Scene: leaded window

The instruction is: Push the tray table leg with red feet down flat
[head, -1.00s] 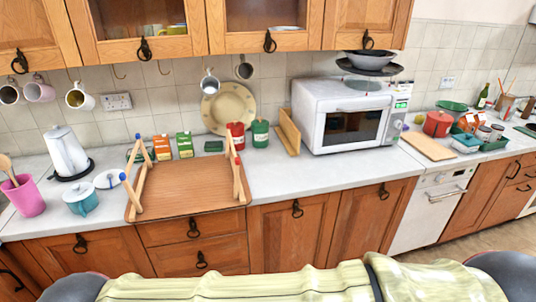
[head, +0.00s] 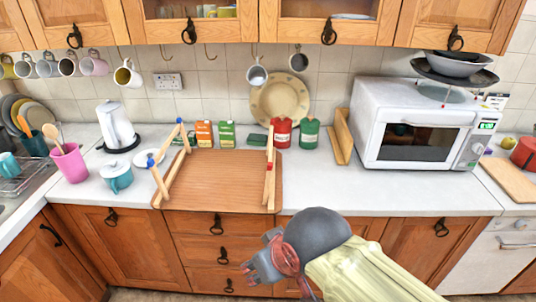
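The wooden tray table (head: 222,185) lies on the counter with its underside up and both leg frames raised. The leg with red feet (head: 270,170) stands up at the tray's right side, seen nearly edge-on, with red showing on it. The leg with blue feet (head: 172,160) stands tilted at the left side, with blue ends. My gripper (head: 258,268) is in front of the lower cabinets, below the counter edge and apart from the tray. It appears empty, but its fingers are foreshortened and their opening is unclear.
Boxes (head: 205,133) and the red canister (head: 283,132) and green canister (head: 309,133) stand behind the tray. A teal pot (head: 117,176) is at its left. The microwave (head: 412,125) stands to the right, with clear counter (head: 330,185) between.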

